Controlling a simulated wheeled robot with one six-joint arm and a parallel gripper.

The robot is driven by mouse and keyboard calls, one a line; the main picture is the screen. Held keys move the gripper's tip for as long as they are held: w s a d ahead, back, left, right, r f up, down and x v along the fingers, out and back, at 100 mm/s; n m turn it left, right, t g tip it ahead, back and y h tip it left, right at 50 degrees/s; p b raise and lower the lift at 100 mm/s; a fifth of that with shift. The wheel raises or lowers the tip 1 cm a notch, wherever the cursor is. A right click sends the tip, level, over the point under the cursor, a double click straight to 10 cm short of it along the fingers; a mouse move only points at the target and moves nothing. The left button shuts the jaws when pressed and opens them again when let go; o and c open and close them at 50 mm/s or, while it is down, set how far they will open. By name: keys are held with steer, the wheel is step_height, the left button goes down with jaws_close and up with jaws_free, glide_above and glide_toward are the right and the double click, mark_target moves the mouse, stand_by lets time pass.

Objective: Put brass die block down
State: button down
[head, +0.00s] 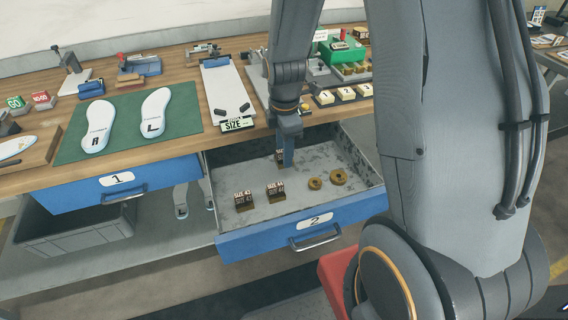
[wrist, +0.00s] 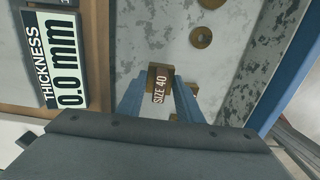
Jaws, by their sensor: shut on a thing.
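My gripper (head: 285,158) reaches down into the open drawer 2 (head: 265,246). It is shut on a brass die block (wrist: 152,76), marked SIZE 40 in the wrist view, with one blue finger on each side. In the head view the block (head: 279,156) is mostly hidden behind the fingers. I cannot tell whether its underside touches the drawer floor. Two other dark die blocks with size labels, a left one (head: 243,201) and a right one (head: 275,192), stand apart in front of it in the drawer.
Two brass rings, a smaller (head: 314,184) and a larger (head: 338,176), lie at the drawer's right. The workbench edge and the gauge display (wrist: 67,62) are close behind. Drawer 1 (head: 118,191) and a grey bin (head: 75,241) are left.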

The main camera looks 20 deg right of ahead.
steer(key=shift+f, duration=2.45)
steer(key=shift+f, duration=0.2)
steer(key=c, duration=1.3)
jaws_free()
steer(key=shift+o, duration=0.2)
